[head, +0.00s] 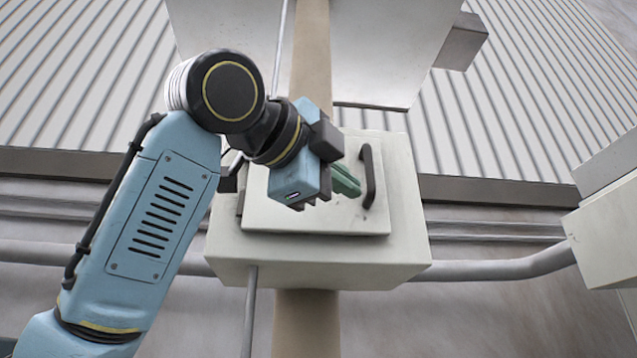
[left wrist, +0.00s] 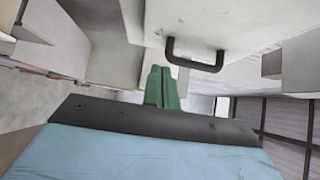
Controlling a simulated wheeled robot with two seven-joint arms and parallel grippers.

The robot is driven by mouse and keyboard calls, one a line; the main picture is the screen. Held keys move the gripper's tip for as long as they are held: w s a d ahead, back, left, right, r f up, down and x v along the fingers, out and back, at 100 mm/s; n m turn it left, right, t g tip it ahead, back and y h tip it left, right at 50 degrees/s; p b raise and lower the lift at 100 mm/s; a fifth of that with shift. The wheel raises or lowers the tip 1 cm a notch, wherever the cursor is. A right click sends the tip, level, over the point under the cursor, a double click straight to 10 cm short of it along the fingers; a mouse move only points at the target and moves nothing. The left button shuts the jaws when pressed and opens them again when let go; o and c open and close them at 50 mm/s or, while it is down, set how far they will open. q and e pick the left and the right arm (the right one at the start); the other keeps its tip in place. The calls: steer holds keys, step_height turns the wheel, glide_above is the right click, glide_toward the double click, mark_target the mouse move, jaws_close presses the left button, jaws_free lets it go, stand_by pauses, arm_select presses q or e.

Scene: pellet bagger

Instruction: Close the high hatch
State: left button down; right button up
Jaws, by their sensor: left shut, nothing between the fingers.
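The high hatch (head: 330,220) is a pale square door on the front of a pale box (head: 412,225), with hinges along its left side. It lies flat or nearly flat against the box; I cannot tell if a small gap is left. Its black handle (head: 368,177) is upright near the right edge. My left gripper (head: 346,181) is in front of the door, its green fingers together and empty, pointing right at the handle. In the left wrist view the fingers (left wrist: 161,88) end just short of the handle (left wrist: 195,55); contact is unclear. My arm hides the door's upper left.
A large pale hopper (head: 320,50) hangs above the box. A brown vertical post (head: 305,325) runs behind it, and a grey horizontal pipe (head: 500,268) passes at its sides. Another pale cabinet (head: 608,235) stands at the right edge.

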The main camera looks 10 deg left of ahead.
mark_target(365, 212)
arm_select(q)
steer(key=w+p, duration=0.2)
steer(key=w, duration=0.3)
steer(key=shift+w+d, duration=0.1)
steer(key=shift+w, duration=0.35)
